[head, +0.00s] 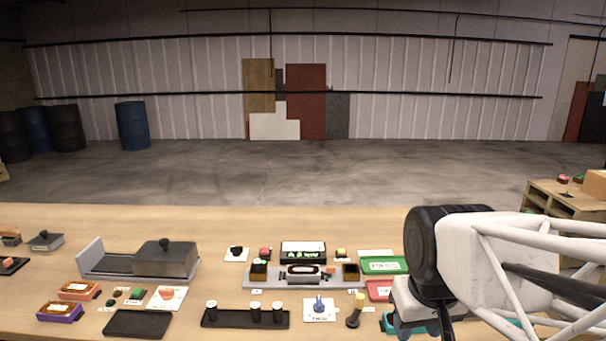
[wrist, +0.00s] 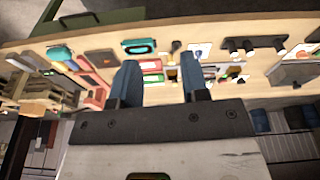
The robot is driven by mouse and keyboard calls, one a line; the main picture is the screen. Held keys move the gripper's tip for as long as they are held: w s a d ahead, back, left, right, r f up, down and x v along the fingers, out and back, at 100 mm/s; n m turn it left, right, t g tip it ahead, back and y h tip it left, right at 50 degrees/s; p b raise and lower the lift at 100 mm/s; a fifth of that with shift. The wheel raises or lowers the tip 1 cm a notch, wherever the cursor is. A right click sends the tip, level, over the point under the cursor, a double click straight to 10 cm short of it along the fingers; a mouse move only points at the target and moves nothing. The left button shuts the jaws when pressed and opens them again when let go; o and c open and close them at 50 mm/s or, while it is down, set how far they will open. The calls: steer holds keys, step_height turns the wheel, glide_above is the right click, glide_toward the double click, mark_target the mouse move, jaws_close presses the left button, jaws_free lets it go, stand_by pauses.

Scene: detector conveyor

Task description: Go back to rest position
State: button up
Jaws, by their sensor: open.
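My gripper (wrist: 160,80) is open in the wrist view, with two blue fingers apart and nothing between them. In the head view my arm comes in from the right, and the gripper (head: 405,318) hangs over the right part of the wooden table (head: 330,222). Its fingertips are partly hidden there by my own wrist. A teal item (head: 390,322) lies just beside and under it. The green PASS tray (head: 384,264) and a red tray (head: 378,290) lie just to its left. A grey conveyor (head: 255,283) stands at the table's middle.
A grey lidded box (head: 165,259) stands at the left. A wooden crate stand (head: 570,205) is at the right. The table's back strip is clear.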

steer(key=shift+m, duration=0.6)
steer(key=s, duration=0.1)
steer(key=s+f, duration=0.1)
steer(key=s, duration=0.1)
steer(key=s+d+f, duration=0.1)
steer(key=shift+s, duration=0.25)
